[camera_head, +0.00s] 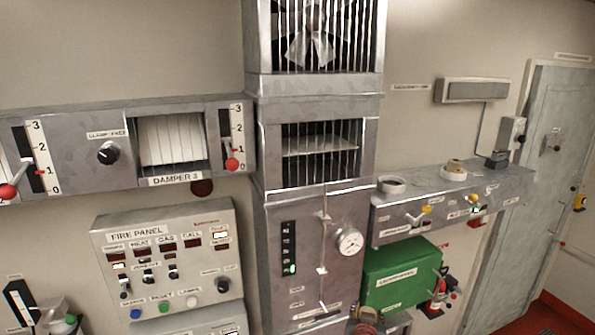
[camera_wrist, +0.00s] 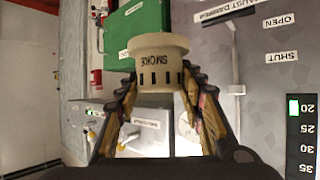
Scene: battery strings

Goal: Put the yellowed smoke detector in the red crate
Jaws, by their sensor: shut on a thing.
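In the wrist view, my gripper (camera_wrist: 160,85) is shut on a cream, yellowed smoke detector (camera_wrist: 157,65). Its label SMOKE reads upside down and dark slots run around its side. The fingers press on it from both sides. I cannot make out a red crate in either view.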

